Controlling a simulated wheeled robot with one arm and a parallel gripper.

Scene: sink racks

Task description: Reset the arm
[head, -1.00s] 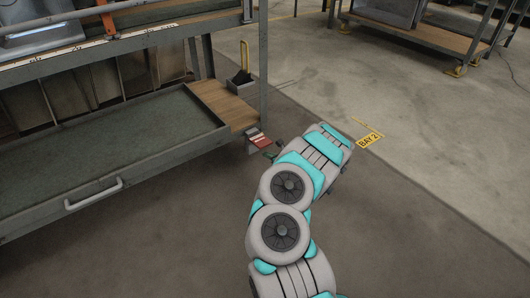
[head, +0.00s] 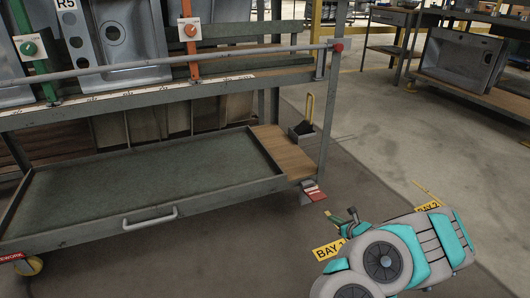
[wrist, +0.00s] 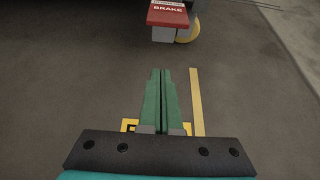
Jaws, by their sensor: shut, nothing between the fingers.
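My arm, grey with teal bands, reaches in from the lower right in the head view. My gripper (head: 342,216) shows at its end, beside the yellow bay sign on the floor. In the wrist view my gripper (wrist: 161,72) has two green fingers lying together, with nothing between them. The fingers are over bare floor, below a red brake pedal (wrist: 168,16) in the picture, and apart from it.
A grey rack (head: 65,240) with a green-lined drawer stands at left, holding metal sinks (head: 125,40). Its red brake pedal (head: 314,194) sticks out near my gripper. Another rack (head: 500,95) stands at the back right. Concrete floor (head: 385,140) between them is clear.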

